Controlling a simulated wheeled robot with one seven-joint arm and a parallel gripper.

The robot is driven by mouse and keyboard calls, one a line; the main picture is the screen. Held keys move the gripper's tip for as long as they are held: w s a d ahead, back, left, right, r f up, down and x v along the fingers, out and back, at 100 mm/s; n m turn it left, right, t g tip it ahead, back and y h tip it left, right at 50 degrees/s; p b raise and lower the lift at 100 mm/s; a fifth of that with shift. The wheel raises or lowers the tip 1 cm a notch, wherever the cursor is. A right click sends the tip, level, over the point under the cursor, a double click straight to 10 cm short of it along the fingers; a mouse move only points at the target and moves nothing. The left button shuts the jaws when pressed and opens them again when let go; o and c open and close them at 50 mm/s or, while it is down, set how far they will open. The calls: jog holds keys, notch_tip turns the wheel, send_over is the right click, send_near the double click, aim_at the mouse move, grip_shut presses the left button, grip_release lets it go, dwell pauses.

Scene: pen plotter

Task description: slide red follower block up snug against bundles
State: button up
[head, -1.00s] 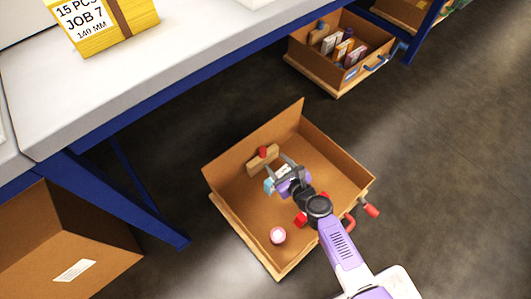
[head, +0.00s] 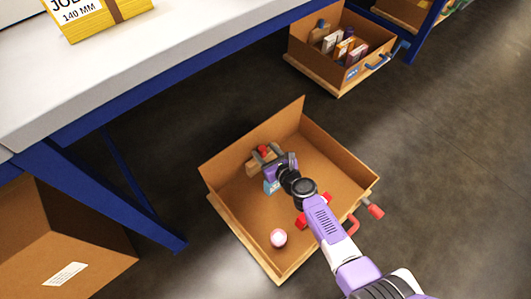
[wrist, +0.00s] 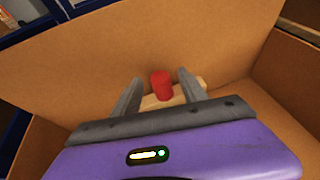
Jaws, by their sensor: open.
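A wooden block (head: 254,167) with a red knob (head: 263,151) stands by the back wall of the open cardboard box, and is the likely follower block. In the wrist view the red knob (wrist: 161,85) stands between my gripper's fingers, with the wooden block (wrist: 190,91) below it. My gripper (head: 266,155) is open around the knob; I cannot tell whether either finger touches it. A light-blue item (head: 270,187), possibly a bundle, shows partly behind my gripper. A red piece (head: 301,222) lies partly hidden under my arm.
A blue-legged table (head: 110,190) is at the left.

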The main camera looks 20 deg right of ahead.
grip_shut()
dwell(1.4)
